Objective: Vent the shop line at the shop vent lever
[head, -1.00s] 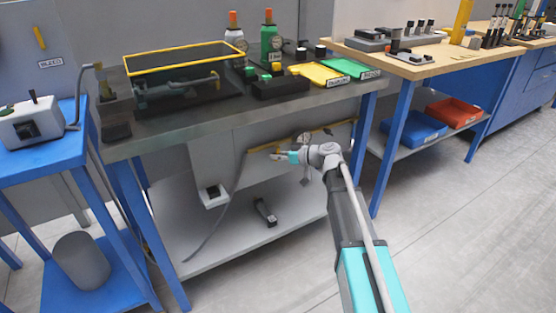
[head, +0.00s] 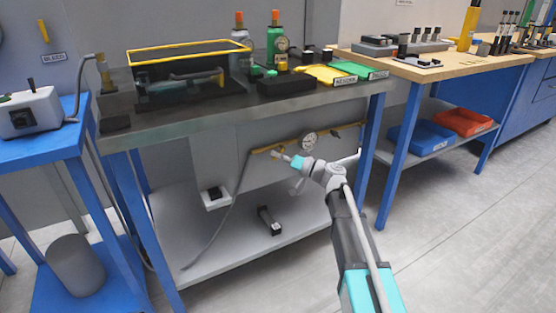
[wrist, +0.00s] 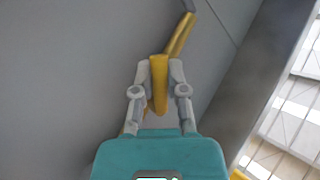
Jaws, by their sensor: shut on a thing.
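A yellow lever (wrist: 158,88) stands between my fingertips in the wrist view, and a second yellow bar (wrist: 180,36) runs up behind it. My gripper (wrist: 159,72) is shut on the yellow lever. In the head view my gripper (head: 274,153) is below the bench top, at the left part of a yellow pipe (head: 290,143) on the grey back panel. A round gauge (head: 309,140) sits on this pipe, to the right of my gripper. The lever is too small to make out in the head view, and no label for it shows.
The dark bench top (head: 200,118) is above my gripper and carries a yellow-rimmed tank (head: 188,52) and bottles. A hose (head: 222,232) hangs left of my gripper. A dark cylinder (head: 269,220) lies on the lower shelf (head: 225,252). The floor at right is clear.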

